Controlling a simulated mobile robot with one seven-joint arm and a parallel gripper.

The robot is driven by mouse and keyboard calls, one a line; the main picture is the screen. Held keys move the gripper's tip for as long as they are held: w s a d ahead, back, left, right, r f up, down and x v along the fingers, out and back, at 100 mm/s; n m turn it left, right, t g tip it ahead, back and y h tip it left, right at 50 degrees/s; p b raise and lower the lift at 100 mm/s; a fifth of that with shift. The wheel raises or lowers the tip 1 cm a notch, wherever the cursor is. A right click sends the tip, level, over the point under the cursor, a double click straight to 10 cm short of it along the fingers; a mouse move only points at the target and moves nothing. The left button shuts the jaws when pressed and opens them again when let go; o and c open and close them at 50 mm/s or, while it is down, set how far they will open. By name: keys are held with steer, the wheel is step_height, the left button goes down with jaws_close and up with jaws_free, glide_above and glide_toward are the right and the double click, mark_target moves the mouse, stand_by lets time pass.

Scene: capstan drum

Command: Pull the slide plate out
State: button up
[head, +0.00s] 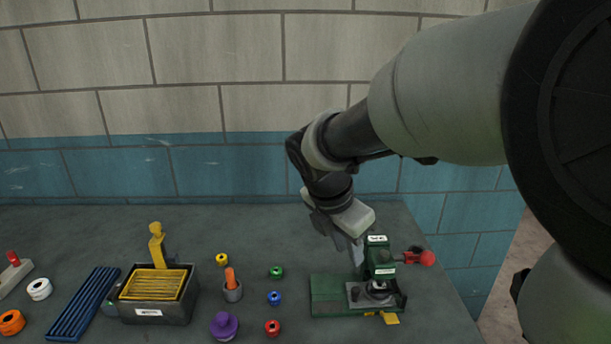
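A green machine (380,256) with white labels and a red-knobbed handle (427,258) stands on a green base (330,296) at the right of the table. A grey metal plate (357,294) lies at the foot of the machine, and a yellow tab (390,318) sticks out at its front edge. I cannot tell for sure which of these is the slide plate. My gripper (356,258) points down just left of the machine's upright, above the base. Its fingers are small and overlap in this view, so their opening is unclear. Nothing is visibly held.
A dark box (158,312) with a yellow ribbed top stands at the left, beside a blue ribbed rack (84,303). Small coloured spools, including a red one (272,328), and a purple knob-shaped piece (224,326) lie left of the base. A tiled wall rises behind the table.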

mark_target(356, 289)
steer(key=shift+n, duration=0.9)
steer(key=b+x, duration=0.1)
steer(key=x, duration=0.5)
steer(key=b+x, duration=0.1)
steer(key=x, duration=0.5)
steer(key=w+a+b+x, duration=0.1)
steer(key=x, duration=0.6)
steer(key=shift+s+b, duration=0.1)
steer(key=shift+b, duration=0.3)
jaws_close()
